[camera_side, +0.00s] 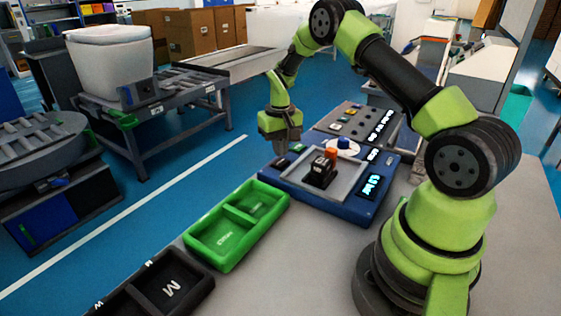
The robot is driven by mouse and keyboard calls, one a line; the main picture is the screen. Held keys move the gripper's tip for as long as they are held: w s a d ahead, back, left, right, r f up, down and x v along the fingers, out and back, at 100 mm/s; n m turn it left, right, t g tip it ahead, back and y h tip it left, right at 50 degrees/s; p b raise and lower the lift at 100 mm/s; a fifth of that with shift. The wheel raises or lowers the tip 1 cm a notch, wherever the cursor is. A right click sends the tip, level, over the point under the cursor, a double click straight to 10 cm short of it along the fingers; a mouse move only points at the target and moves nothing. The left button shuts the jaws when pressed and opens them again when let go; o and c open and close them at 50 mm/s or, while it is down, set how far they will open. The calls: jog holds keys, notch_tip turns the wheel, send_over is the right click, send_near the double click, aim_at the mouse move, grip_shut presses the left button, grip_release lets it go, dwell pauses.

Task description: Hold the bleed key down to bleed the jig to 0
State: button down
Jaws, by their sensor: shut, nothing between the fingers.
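A blue jig (335,205) sits on the grey bench, with a grey tray area holding a black fixture (320,172) that has an orange part (331,153) at its top. A lit display (371,185) is on the jig's right side; I cannot read its digits surely. Small dark keys (281,162) lie along the jig's far left edge; which one is the bleed key I cannot tell. My gripper (281,150) points down at this edge, shut and empty, right by the keys. Its tips are too small to tell whether they touch a key.
A grey panel (345,122) with knobs and lit readouts stands behind the jig. A green divided bin (238,225) and a black bin (160,285) lie to the front left.

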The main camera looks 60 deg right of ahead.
aim_at(280, 162)
jog(key=shift+f, duration=0.15)
jog(key=shift+f, duration=1.2)
dwell(1.1)
jog(key=shift+r, duration=3.25)
